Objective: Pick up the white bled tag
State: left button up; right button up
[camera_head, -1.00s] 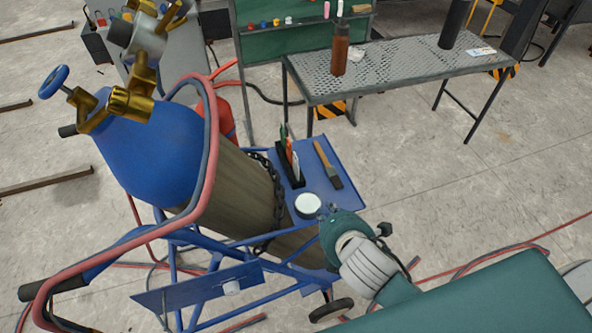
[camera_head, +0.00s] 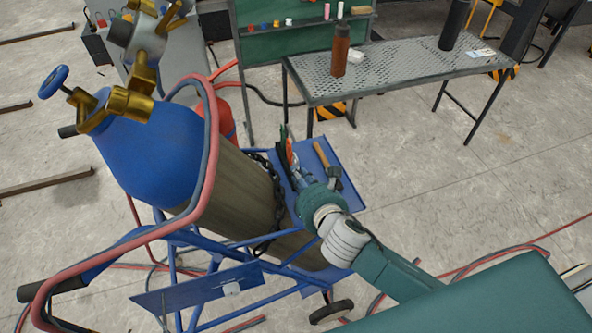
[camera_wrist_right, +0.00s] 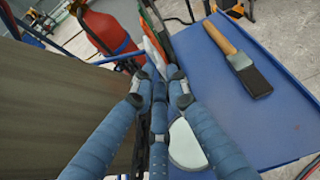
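A white tag (camera_wrist_right: 154,54) stands upright in the right wrist view, beside an orange and a green one, in a dark holder on the blue cart tray (camera_wrist_right: 260,115). In the head view the holder is partly hidden by my right gripper (camera_head: 300,181), which is over the tray. In the wrist view the blue-wrapped fingers of the right gripper (camera_wrist_right: 160,76) converge at the lower end of the white tag. Whether they touch or grip it, I cannot tell. My left gripper is not in view.
A brush (camera_wrist_right: 241,62) with a wooden handle lies on the tray. A round white item (camera_wrist_right: 186,146) is partly hidden by the fingers. A blue gas cylinder (camera_head: 150,150) with chain and hoses stands left of the tray. A metal table (camera_head: 400,70) is behind.

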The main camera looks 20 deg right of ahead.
jog(key=x, duration=0.4)
jog(key=shift+w+f, duration=0.1)
jog(key=shift+w, duration=0.15)
jog(key=shift+c, duration=0.5)
grip_shut()
notch_tip(320, 180, up, 20)
jog(key=p, duration=0.3)
jog(key=shift+s, duration=0.1)
